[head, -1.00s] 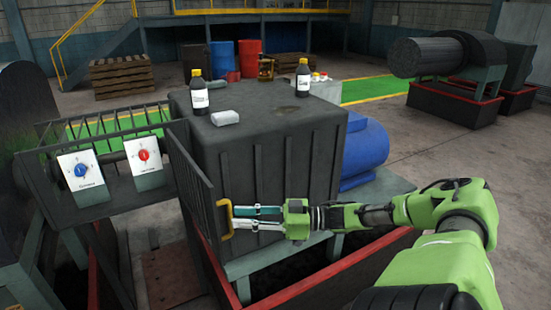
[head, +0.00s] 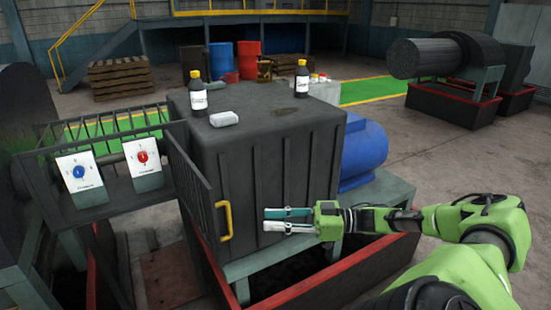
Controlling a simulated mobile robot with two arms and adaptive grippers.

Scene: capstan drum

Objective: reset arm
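My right gripper (head: 288,220) is in front of the dark box-shaped housing (head: 285,165), to the right of the yellow handle (head: 224,221). Its two fingers point left, parallel with a gap between them, and nothing is held between them. The yellow handle is on the edge of a dark barred gate (head: 190,180) at the housing's left side. There is a clear gap between the fingertips and the handle. My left gripper does not show.
Left are panels with a blue knob (head: 79,171) and a red knob (head: 143,157). A blue motor (head: 362,150) and red-edged base (head: 340,275) lie near my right arm.

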